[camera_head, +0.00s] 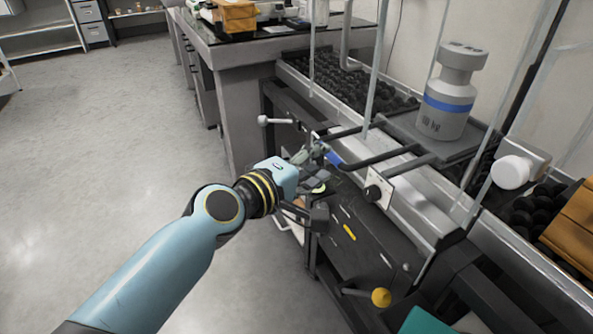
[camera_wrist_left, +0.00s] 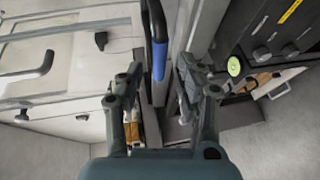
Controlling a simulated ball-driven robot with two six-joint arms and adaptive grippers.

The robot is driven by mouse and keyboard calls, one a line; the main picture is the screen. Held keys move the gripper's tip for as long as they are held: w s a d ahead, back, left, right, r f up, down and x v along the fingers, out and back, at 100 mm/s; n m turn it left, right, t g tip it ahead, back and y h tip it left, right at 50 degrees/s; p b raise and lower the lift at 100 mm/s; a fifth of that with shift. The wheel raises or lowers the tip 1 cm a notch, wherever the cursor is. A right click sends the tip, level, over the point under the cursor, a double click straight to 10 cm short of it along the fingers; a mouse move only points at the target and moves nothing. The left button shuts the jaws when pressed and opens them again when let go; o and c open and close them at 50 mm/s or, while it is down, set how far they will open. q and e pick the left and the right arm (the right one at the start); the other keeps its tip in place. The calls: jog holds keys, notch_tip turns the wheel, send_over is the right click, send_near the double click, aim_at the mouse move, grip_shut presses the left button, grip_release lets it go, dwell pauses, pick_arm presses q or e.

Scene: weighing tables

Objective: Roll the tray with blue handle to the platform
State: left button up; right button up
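A dark flat tray (camera_head: 398,124) carries a grey cylindrical weight (camera_head: 447,97) with a blue band. A dark bar handle reaches from the tray toward my left side; its blue grip (camera_head: 333,157) also shows in the left wrist view (camera_wrist_left: 160,74). My left gripper (camera_head: 318,153) is at the blue grip. In the left wrist view its fingers (camera_wrist_left: 166,85) are spread, with the blue grip between them in the picture. Contact cannot be told. My right gripper is not in view. I cannot tell which surface is the platform.
Black rollers (camera_head: 350,84) line the bench behind and beside the tray. A control box with a black knob (camera_head: 373,193), a yellow-knobbed lever (camera_head: 381,297) and a white round knob (camera_head: 511,172) stick out nearby. An orange crate (camera_head: 577,223) stands at the right. Open floor (camera_head: 110,130) lies left.

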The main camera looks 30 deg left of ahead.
pick_arm(q)
jog(key=v, duration=0.7)
jog(key=shift+s, duration=0.25)
jog(key=s+a+f+m+g+y+p, duration=0.1)
jog(key=s+a+f+m+g, duration=0.3)
jog(key=f, duration=0.6)
jog(key=s+f+n+g+y, duration=0.1)
jog(key=s+f, duration=0.5)
jog(key=f, duration=0.4)
jog(key=s+a+f+m+g+y+p, duration=0.1)
jog(key=s+f+m+g, duration=0.15)
jog(key=s+f, duration=0.45)
jog(key=s+a+f+m+g, duration=0.2)
jog(key=s+f, duration=0.3)
jog(key=s, duration=0.4)
jog(key=s+a+f+m+g+y, duration=0.1)
jog(key=s+a+f+m+g, duration=0.1)
jog(key=s, duration=0.7)
jog(key=s+a+f+m+g+y, duration=0.1)
jog(key=s+a+f+m+g, duration=0.1)
jog(key=s+f+m, duration=0.3)
jog(key=s+f+g, duration=0.1)
jog(key=s+f, duration=0.3)
jog(key=shift+s+a, duration=0.25)
jog(key=shift+s, duration=0.05)
